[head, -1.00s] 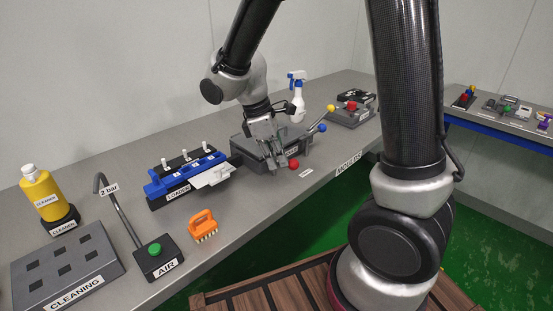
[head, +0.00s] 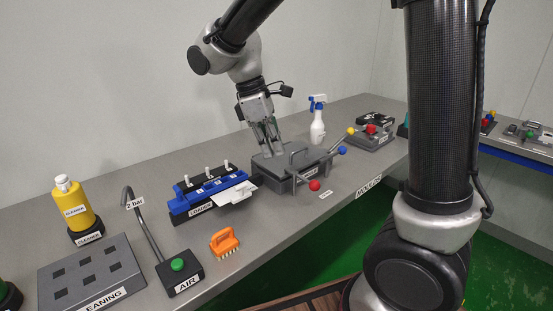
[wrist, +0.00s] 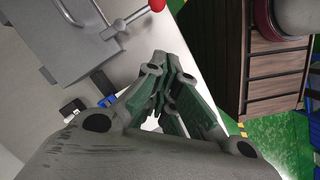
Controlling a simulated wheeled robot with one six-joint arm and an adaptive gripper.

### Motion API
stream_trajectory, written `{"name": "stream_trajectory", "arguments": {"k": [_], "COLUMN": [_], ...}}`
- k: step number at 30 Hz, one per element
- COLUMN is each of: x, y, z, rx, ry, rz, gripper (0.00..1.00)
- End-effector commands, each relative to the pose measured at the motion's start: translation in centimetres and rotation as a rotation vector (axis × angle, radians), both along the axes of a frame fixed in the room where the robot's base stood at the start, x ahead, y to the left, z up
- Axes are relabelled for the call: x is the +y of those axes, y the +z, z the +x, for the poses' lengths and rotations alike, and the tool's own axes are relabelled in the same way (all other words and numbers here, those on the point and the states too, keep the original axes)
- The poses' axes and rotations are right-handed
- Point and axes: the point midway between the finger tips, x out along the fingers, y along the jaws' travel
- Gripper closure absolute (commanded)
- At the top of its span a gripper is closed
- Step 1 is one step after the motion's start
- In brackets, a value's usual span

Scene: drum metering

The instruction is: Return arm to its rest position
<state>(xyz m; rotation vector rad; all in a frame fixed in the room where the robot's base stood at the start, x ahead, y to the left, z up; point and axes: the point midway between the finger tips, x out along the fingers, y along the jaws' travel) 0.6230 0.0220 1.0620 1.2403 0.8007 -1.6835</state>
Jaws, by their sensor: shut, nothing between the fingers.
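My gripper (head: 272,152) is at the end of my arm, above the left end of the grey moulder block (head: 293,162) in the head view. Its fingers are shut and hold nothing. In the wrist view my gripper (wrist: 172,78) has its fingertips together. The moulder's grey plate (wrist: 75,45) lies to its upper left there, with a red-knobbed lever (wrist: 155,5). Whether the fingertips touch the block cannot be told from the head view.
The blue loader (head: 210,195), orange brush (head: 224,242), air button box (head: 180,272), yellow cleaner bottle (head: 73,206) and cleaning block (head: 92,274) stand on the grey bench. A spray bottle (head: 317,125) stands behind the moulder. A second bench (head: 520,151) is at right.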

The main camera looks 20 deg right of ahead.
Motion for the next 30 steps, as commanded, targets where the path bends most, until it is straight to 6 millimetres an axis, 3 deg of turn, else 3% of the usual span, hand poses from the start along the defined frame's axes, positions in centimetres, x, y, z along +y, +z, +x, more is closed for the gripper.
{"name": "stream_trajectory", "arguments": {"k": [15, 19, 21, 26, 30], "x": [0.1, 0.4, 0.1, -3.4, -7.3], "y": [0.2, -0.2, -1.5, -0.2, 1.4], "z": [0.0, 0.1, -1.4, -4.7, -7.7], "rx": [-0.001, -0.034, -0.047, -0.146, -0.244], "ry": [-0.005, -0.088, -0.193, -0.443, -0.661], "rz": [-0.001, 0.007, 0.016, 0.103, 0.191], "gripper": [1.0, 1.0, 1.0, 1.0, 1.0]}}
